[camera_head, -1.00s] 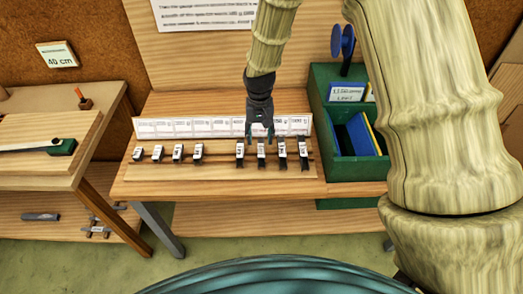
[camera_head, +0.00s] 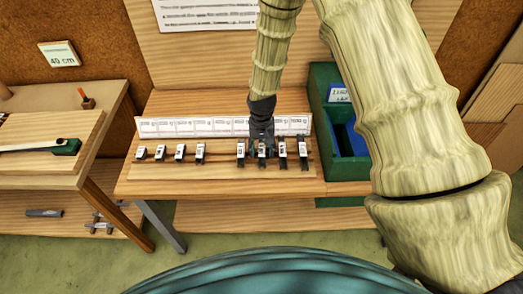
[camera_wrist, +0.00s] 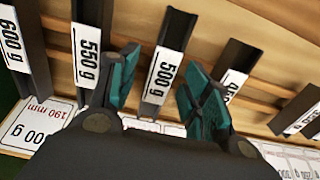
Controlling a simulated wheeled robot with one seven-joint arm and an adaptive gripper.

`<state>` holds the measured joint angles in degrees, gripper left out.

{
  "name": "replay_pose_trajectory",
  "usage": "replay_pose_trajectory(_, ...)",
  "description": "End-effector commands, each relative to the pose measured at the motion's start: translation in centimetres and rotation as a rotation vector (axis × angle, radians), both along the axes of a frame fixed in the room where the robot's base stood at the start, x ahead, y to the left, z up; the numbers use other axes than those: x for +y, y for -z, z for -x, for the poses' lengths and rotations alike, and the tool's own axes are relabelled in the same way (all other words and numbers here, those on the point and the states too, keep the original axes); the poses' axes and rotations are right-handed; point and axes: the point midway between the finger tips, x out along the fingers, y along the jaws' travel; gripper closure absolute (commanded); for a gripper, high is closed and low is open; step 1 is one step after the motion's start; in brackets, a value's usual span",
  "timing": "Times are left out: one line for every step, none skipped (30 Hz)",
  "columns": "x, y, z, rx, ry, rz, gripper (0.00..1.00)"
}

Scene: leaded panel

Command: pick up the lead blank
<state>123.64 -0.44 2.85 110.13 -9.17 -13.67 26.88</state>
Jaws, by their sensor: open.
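Several dark lead blanks with white weight labels stand in a row on a wooden rack (camera_head: 220,172). My gripper (camera_head: 262,150) is low over the right-hand group, at its second blank from the left. In the wrist view my gripper (camera_wrist: 160,88) is open, its teal fingers on either side of a blank labelled 500 g (camera_wrist: 177,32), with gaps on both sides. A 550 g blank (camera_wrist: 90,12) and a 600 g blank (camera_wrist: 30,45) lie to the left. Another blank (camera_wrist: 235,62), its label partly hidden by the right finger, lies to the right.
A strip of white cards (camera_head: 190,127) stands behind the blanks. A green bin (camera_head: 320,95) with blue inside is at the right of the bench. A side table (camera_head: 90,165) stands at left. Neighbouring blanks are close to my fingers.

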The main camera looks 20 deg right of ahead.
Motion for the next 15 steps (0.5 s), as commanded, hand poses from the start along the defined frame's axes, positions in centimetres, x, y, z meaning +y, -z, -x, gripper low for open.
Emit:
replay_pose_trajectory(0.00,0.13,0.02,0.001,0.000,0.000,0.52)
replay_pose_trajectory(0.00,0.18,0.02,0.000,0.000,0.000,0.52)
replay_pose_trajectory(-0.01,0.22,0.01,0.000,0.000,0.000,0.52)
replay_pose_trajectory(-0.01,0.24,0.01,0.000,0.000,0.000,0.52)
replay_pose_trajectory(-0.01,0.25,0.01,0.000,0.000,0.000,0.52)
replay_pose_trajectory(-0.01,0.25,0.01,0.000,0.000,0.000,0.52)
replay_pose_trajectory(-0.01,0.24,0.01,0.000,0.000,0.000,0.52)
replay_pose_trajectory(-0.01,0.24,0.01,0.000,0.000,0.000,0.52)
replay_pose_trajectory(-0.01,0.24,0.01,0.000,0.000,0.000,0.54)
replay_pose_trajectory(0.00,0.24,0.02,0.000,0.000,0.000,0.59)
replay_pose_trajectory(0.00,0.24,0.02,0.000,0.000,0.000,0.65)
replay_pose_trajectory(0.01,0.23,0.02,0.000,0.000,0.000,0.72)
replay_pose_trajectory(0.01,0.23,0.02,0.000,0.000,0.000,0.77)
replay_pose_trajectory(0.01,0.23,0.02,0.000,0.000,0.000,0.83)
replay_pose_trajectory(0.01,0.23,0.02,0.000,0.000,0.000,0.90)
